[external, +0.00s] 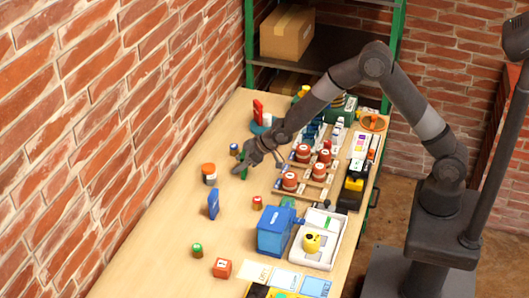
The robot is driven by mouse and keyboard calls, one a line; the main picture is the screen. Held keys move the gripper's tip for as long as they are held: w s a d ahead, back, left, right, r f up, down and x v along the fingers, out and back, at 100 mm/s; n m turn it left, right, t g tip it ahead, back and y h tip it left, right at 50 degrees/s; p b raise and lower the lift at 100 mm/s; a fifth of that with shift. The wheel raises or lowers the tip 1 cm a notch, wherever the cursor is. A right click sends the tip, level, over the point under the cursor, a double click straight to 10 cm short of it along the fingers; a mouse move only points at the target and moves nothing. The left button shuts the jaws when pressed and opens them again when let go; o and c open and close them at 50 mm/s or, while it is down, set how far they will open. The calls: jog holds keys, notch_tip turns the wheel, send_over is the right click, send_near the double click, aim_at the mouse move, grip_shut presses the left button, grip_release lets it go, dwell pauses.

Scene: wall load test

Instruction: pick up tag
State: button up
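I cannot tell for sure which thing is the tag. Flat cards (285,279) in white, light blue and blue lie near the front edge of the table, with some printing on them. A small blue upright panel (213,204) stands on the left part of the table. My gripper (258,166) is low over the middle of the table, left of the rack of red-topped items, with its fingers spread apart. A small green thing (244,166) shows at its left finger; I cannot tell whether they touch. The gripper is well behind the cards.
A blue box (275,231) and a white tray (316,254) with a yellow item stand at the front right. Red-topped items (290,180) crowd the right side. An orange-and-white jar (209,174) stands near the brick wall (85,130). Bare wood (165,235) lies at the left front.

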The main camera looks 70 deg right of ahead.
jog(key=c, duration=0.6)
jog(key=shift+r, duration=0.1)
